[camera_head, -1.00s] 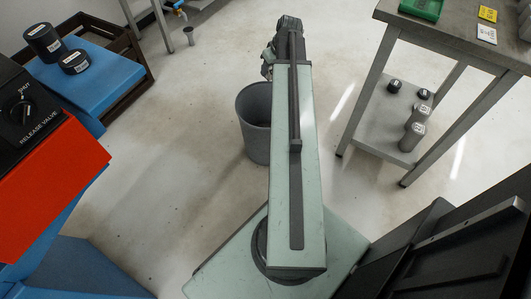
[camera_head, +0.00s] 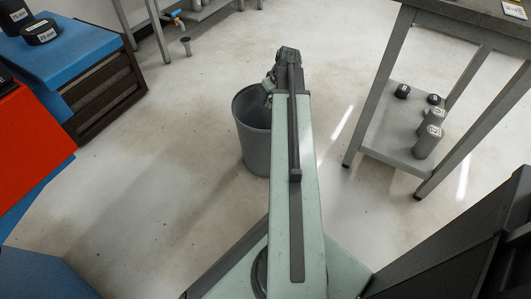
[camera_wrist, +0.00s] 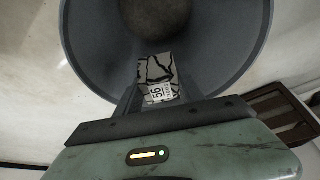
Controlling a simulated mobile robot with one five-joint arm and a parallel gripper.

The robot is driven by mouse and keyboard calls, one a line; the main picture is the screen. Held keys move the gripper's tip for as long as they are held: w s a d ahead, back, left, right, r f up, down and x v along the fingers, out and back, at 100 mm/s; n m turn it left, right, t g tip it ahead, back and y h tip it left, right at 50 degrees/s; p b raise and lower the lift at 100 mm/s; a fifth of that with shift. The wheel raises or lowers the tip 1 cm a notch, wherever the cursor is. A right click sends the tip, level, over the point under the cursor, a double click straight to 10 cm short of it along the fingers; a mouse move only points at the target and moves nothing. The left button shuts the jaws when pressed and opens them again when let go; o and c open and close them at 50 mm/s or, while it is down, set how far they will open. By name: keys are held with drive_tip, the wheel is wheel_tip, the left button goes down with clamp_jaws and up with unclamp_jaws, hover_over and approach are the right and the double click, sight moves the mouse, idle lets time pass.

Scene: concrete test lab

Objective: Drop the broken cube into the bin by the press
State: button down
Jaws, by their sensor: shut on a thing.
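The broken cube (camera_wrist: 157,70), pale with black crack lines and a label reading 56, is held between the fingers of my gripper (camera_wrist: 157,92) in the wrist view. The grey round bin (camera_wrist: 88,40) opens behind and below the cube, which appears over its mouth. In the head view the bin (camera_head: 255,148) stands on the floor just left of my arm. My gripper (camera_head: 268,86) shows there only in part, at the bin's right rim. The cube is hidden in the head view.
The blue and red press (camera_head: 35,140) stands at the left, with black cylinders (camera_head: 40,32) on a blue top. A metal table (camera_head: 470,25) at the right has a lower shelf (camera_head: 385,145) holding several weights. The floor between is clear.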

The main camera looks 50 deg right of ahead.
drive_tip(key=shift+f, duration=0.2)
drive_tip(key=c, duration=0.6)
unclamp_jaws()
drive_tip(key=shift+c, duration=0.2)
drive_tip(key=p+v, duration=0.7)
drive_tip(key=shift+s+r, duration=0.2)
drive_tip(key=shift+r, duration=0.15)
drive_tip(key=shift+f, duration=0.1)
